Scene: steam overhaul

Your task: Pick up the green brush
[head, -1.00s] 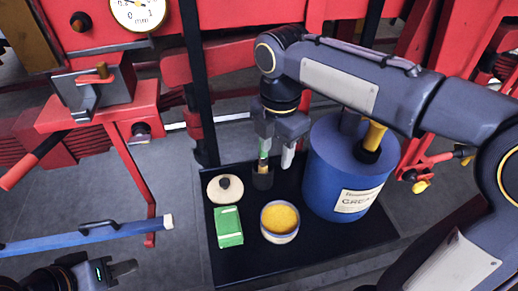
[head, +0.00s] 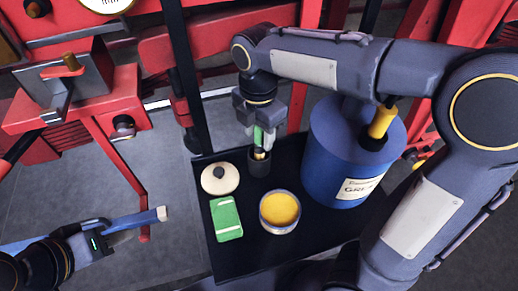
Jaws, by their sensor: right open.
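The green brush (head: 258,136) stands upright in a small dark cup (head: 259,168) at the back of the black tray (head: 252,255). My right gripper (head: 260,138) points down over the cup, open, with the brush handle between or just in front of its fingers. I cannot tell whether a finger touches it.
The tray also holds a round cream lid (head: 220,178) with a dark knob, a green box (head: 226,219), an open tin of yellow grease (head: 280,209) and a large blue grease drum (head: 335,160). A dark post (head: 185,80) rises close behind the tray. Red machinery stands behind.

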